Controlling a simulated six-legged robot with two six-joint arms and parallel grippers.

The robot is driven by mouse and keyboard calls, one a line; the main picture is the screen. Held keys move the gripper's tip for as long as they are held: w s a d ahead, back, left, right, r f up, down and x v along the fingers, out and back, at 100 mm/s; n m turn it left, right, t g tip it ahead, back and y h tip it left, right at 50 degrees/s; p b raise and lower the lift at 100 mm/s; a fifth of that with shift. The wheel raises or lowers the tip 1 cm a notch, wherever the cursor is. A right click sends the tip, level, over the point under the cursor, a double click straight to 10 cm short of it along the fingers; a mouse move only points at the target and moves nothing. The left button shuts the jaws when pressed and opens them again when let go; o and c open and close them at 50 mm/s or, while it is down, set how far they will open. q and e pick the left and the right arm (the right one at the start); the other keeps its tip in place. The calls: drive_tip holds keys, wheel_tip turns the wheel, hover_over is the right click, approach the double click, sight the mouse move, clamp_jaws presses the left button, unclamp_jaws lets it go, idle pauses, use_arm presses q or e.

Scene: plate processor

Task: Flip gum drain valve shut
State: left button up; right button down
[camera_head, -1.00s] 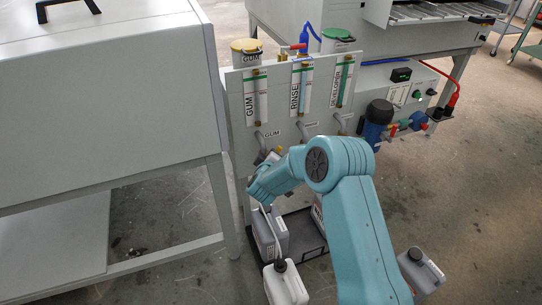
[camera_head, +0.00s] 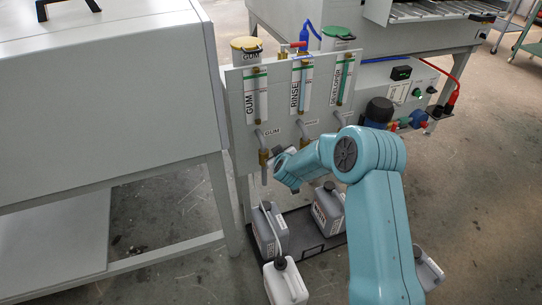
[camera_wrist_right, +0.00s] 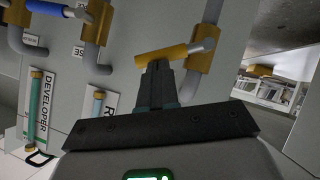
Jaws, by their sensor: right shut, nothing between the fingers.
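The gum drain valve (camera_head: 264,158) is a brass body on the grey pipe under the GUM label. In the right wrist view its brass body (camera_wrist_right: 203,60) is right of my fingers, and its yellow handle (camera_wrist_right: 160,55) sticks out left, crosswise to the pipe. My right gripper (camera_wrist_right: 157,68) is shut and empty, its fingertips at the handle's edge; I cannot tell whether they touch. In the head view the right gripper (camera_head: 277,158) is just right of the valve, its fingertips hard to make out. My left gripper is not in view.
Other valves show in the wrist view, including one with a blue handle (camera_wrist_right: 45,8). Grey jugs (camera_head: 268,228) stand on a black tray (camera_head: 306,252) below the panel, with a paler jug (camera_head: 285,282) in front. A large grey cabinet (camera_head: 100,100) stands left.

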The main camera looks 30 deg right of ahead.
use_arm(q)
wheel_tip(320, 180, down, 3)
drive_tip(key=b, duration=0.2)
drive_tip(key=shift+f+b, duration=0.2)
drive_tip(key=shift+b, duration=0.15)
use_arm(e)
drive_tip(key=shift+s+d+f+m+y, duration=0.15)
drive_tip(key=shift+d+f+m+y, duration=0.55)
drive_tip(key=shift+d+f+y, duration=0.2)
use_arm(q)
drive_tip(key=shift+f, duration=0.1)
use_arm(e)
drive_tip(key=shift+d+f, duration=0.15)
drive_tip(key=shift+f, duration=0.1)
drive_tip(key=shift+r, duration=0.1)
